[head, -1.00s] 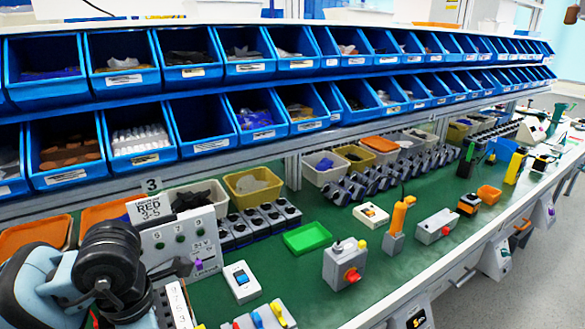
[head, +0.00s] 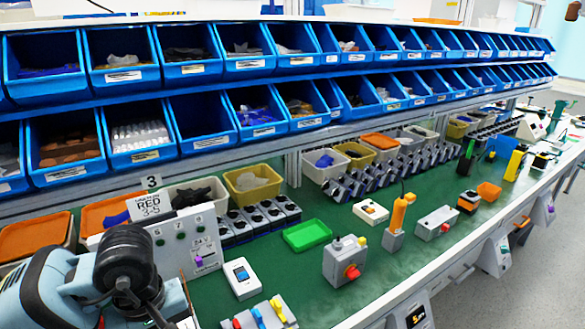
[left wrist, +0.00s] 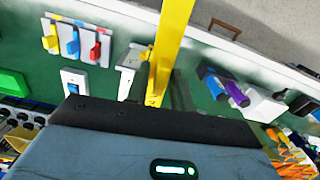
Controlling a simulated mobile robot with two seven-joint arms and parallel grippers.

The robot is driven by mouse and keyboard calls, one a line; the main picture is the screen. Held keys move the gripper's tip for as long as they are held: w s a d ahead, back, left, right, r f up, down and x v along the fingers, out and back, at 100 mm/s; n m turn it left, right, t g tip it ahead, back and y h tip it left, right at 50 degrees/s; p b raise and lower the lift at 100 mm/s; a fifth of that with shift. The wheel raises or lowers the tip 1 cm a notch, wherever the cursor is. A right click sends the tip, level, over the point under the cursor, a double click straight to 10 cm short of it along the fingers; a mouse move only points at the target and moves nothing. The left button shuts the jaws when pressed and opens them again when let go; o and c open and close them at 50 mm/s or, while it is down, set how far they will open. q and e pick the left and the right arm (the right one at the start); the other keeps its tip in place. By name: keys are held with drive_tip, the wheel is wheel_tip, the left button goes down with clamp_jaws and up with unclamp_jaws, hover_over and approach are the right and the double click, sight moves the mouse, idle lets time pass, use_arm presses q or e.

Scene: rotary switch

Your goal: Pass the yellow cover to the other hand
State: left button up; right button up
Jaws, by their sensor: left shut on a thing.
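My left gripper (left wrist: 160,85) shows in the left wrist view. It is shut on the yellow cover (left wrist: 172,42), a long yellow piece that rises from between the fingers to the top edge of the picture. The cover's upper end is cut off by the frame. In the head view my left arm comes in at the lower left, and its gripper is hidden or out of frame. I cannot clearly make out the cover there. My right gripper is in neither view.
A grey rotary switch box (head: 345,261) with a red knob stands on the green bench (head: 290,275). A white rocker switch (head: 242,278), a strip of coloured switches (head: 262,316) and a green tray (head: 307,235) lie near it. Blue bins (head: 203,125) line the back.

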use_arm(q)
drive_tip(key=m, duration=0.4)
drive_tip(key=f+m, duration=0.1)
drive_tip(key=m, duration=0.2)
drive_tip(key=shift+w, duration=0.3)
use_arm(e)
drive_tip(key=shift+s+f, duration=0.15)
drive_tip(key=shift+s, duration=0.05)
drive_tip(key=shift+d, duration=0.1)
use_arm(q)
drive_tip(key=w+d+r+m, duration=0.1)
drive_tip(key=w+d, duration=0.1)
drive_tip(key=d, duration=0.7)
drive_tip(key=w+d+r, duration=0.2)
drive_tip(key=w+d, duration=0.1)
drive_tip(key=d, duration=0.6)
drive_tip(key=w+d+r+m, duration=0.1)
drive_tip(key=w+d+r, duration=0.1)
drive_tip(key=d, duration=0.7)
drive_tip(key=shift+w+m, duration=0.3)
drive_tip(key=shift+w, duration=0.2)
